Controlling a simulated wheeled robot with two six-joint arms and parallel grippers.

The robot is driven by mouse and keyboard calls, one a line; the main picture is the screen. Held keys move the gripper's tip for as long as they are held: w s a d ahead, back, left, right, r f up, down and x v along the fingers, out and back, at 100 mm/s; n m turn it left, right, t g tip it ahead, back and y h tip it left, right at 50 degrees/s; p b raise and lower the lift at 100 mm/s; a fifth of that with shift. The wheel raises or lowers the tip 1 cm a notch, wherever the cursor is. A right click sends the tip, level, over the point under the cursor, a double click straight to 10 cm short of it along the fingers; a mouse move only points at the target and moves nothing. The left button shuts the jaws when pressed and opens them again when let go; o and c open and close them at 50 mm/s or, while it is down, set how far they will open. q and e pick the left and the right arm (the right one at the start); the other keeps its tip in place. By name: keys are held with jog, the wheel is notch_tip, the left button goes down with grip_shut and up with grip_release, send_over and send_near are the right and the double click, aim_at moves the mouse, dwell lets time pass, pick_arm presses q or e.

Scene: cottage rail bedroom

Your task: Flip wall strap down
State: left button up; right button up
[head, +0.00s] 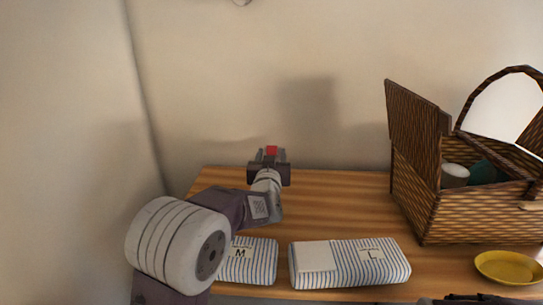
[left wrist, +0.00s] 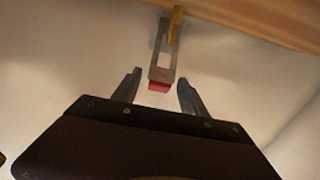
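The wall strap is a grey slotted metal strip (left wrist: 161,65) with a red tip (left wrist: 158,87) and a yellow-brown piece beside its far end. In the left wrist view the red tip lies between the two separated fingers of my left gripper (left wrist: 159,84), with a gap on each side. In the head view my left gripper (head: 270,154) is in front of the wall above the table's back edge, with the red tip (head: 271,150) showing between its fingers. The gripper hides the rest of the strap there.
A wooden table (head: 335,205) holds two striped bundles, marked M (head: 257,262) and L (head: 345,264). An open wicker basket (head: 465,205) and a yellow dish (head: 508,267) are at the right. A dark shape, perhaps mine, shows at the bottom right edge.

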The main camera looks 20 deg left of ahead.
pick_arm(q)
jog(key=shift+s+d, duration=0.1)
jog(key=shift+s, duration=0.25)
jog(key=s, duration=0.2)
jog(key=s+d+b, duration=0.1)
jog(key=s, duration=0.2)
jog(key=s+b, duration=0.1)
jog(key=s, duration=0.2)
jog(key=shift+s+d, duration=0.15)
jog(key=shift+d, duration=0.15)
